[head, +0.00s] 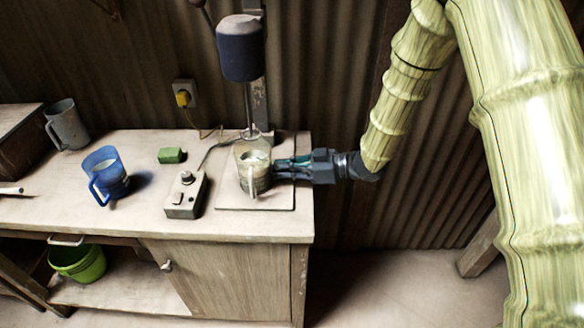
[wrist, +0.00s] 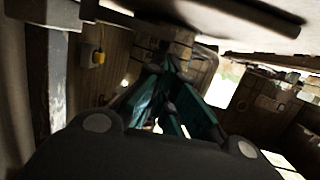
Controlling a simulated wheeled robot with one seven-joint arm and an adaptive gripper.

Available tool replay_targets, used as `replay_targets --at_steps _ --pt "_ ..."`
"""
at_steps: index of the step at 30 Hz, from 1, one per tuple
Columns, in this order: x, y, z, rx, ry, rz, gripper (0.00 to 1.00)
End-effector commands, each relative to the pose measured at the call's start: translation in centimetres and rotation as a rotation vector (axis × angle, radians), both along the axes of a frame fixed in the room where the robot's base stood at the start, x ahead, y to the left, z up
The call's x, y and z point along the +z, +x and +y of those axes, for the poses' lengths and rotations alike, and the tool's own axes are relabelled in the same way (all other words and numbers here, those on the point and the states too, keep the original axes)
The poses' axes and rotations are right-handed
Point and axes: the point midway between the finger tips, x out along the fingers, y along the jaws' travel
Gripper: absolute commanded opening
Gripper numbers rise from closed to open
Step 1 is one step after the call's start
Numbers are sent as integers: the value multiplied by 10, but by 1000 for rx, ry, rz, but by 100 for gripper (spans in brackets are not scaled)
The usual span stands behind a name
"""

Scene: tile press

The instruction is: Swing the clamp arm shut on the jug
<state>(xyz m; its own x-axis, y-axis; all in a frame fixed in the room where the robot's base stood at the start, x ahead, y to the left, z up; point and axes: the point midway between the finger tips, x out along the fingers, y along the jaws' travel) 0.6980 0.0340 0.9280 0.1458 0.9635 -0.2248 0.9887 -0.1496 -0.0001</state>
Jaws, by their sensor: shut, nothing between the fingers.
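The jug (head: 250,180), clear with a pale handle facing front, stands upright on the base plate (head: 270,201) of the stirrer stand. The stirrer's shaft comes down over its mouth. My gripper (head: 279,169) reaches in level from the right, its fingertips at the jug's right side; whether they touch it I cannot tell. The fingers are shut and empty. The wrist view shows the closed teal fingers (wrist: 165,78) pointing away from me. I cannot make out the clamp arm clearly; the gripper and jug may hide it.
The blue-grey stirrer motor (head: 240,50) hangs above the jug. A control box (head: 184,196), green block (head: 171,155), blue mug (head: 106,172) and grey mug (head: 68,125) stand left on the bench. A corrugated wall is close behind. Floor space is open right of the bench.

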Motion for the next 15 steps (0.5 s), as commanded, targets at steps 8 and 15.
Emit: replay_targets --at_steps 8,15 --pt "6 -4 -6 8 5 1 0" --pt "10 -11 -44 7 4 0 0"
